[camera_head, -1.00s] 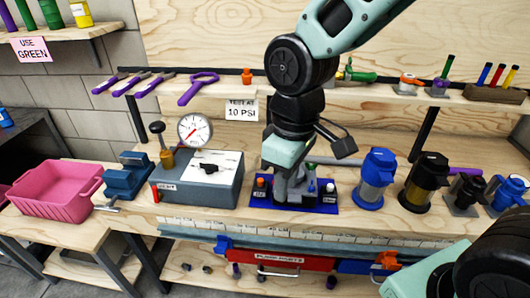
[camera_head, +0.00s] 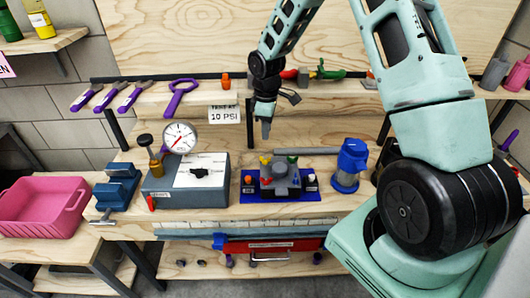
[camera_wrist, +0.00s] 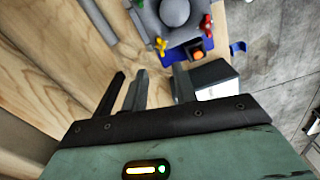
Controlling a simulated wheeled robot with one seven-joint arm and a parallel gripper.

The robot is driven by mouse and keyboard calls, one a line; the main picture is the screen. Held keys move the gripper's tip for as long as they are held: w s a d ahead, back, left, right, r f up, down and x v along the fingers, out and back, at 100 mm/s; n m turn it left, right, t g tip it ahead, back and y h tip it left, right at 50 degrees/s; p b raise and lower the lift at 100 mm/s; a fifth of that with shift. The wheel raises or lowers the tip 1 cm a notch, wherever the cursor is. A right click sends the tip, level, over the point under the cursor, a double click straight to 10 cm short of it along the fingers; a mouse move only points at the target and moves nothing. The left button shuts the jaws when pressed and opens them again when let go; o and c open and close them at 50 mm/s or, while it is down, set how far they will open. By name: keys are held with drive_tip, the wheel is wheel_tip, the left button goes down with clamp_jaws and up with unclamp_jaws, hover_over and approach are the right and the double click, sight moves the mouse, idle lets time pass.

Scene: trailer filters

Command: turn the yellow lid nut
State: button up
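The yellow lid nut (camera_wrist: 160,46) is a small winged knob on the rim of a grey lidded housing (camera_wrist: 142,18). In the head view the yellow nut (camera_head: 265,160) is on the housing's far left side, and the housing (camera_head: 280,178) stands on a blue base. A red lid nut (camera_wrist: 206,25) is on the same rim. My gripper (camera_head: 265,134) hangs above and behind the housing, apart from it. In the wrist view its fingers (camera_wrist: 160,85) show a gap with nothing between them.
A grey test box (camera_head: 186,188) with a gauge (camera_head: 180,138) stands left of the housing. A blue filter (camera_head: 350,165) stands to the right, and a grey rod (camera_head: 307,151) lies behind. Tools lie along the shelf above.

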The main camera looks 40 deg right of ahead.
sight(265, 160)
wheel_tip(265, 160, down, 11)
drive_tip(key=shift+p, duration=1.1)
clamp_jaws()
